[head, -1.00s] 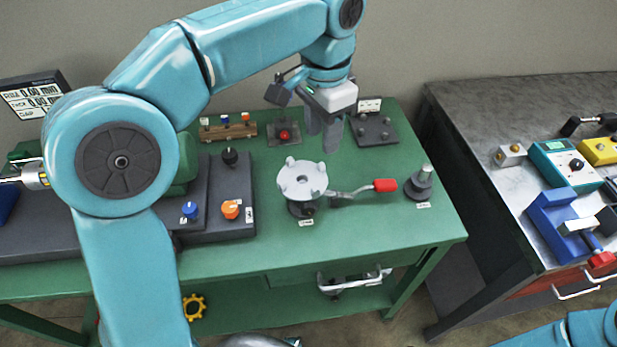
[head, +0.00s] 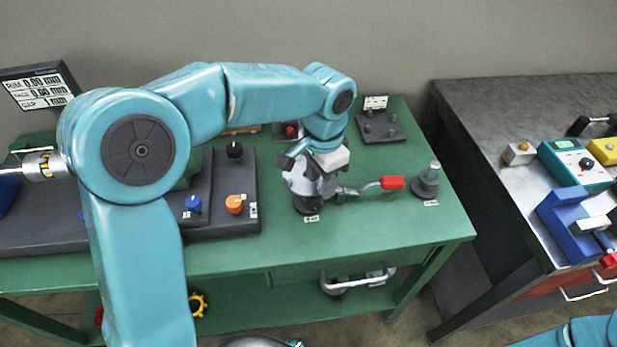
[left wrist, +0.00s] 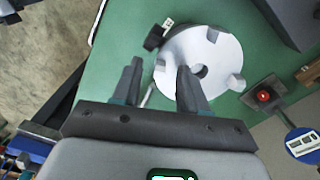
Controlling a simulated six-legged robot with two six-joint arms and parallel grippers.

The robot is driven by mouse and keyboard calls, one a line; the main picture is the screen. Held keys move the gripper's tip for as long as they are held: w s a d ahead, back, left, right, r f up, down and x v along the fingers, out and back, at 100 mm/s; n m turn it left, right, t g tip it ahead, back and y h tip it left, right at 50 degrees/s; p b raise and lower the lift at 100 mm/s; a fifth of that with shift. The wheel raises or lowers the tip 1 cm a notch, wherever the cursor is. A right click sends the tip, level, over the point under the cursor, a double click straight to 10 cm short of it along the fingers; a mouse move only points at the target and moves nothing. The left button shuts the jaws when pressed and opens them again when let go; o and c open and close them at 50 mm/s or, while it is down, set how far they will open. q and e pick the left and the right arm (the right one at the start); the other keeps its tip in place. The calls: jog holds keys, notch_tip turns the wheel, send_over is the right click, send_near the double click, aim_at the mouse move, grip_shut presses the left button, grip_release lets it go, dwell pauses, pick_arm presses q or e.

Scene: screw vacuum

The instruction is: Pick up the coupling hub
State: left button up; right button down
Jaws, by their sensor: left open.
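The coupling hub, a pale silver disc with raised lugs and a central hole, sits on a black stand (head: 309,204) near the front of the green table. In the head view my left gripper (head: 318,184) is over the hub (head: 297,184) and hides much of it. In the left wrist view the hub (left wrist: 222,58) is large, with its hole in sight. My left gripper (left wrist: 160,67) is open there; one finger overlaps the disc's edge and the other shows left of it. Contact cannot be told. My right gripper is out of view.
A red-handled lever (head: 392,183) sticks out right of the stand. A dark post (head: 427,183) stands further right. A dark block with blue and orange knobs (head: 235,204) lies left. A red button (head: 290,130) is behind. A grey bench (head: 480,115) stands right.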

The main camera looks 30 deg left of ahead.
pick_arm(q)
grip_shut()
jog(key=shift+r, duration=0.1)
dwell(1.2)
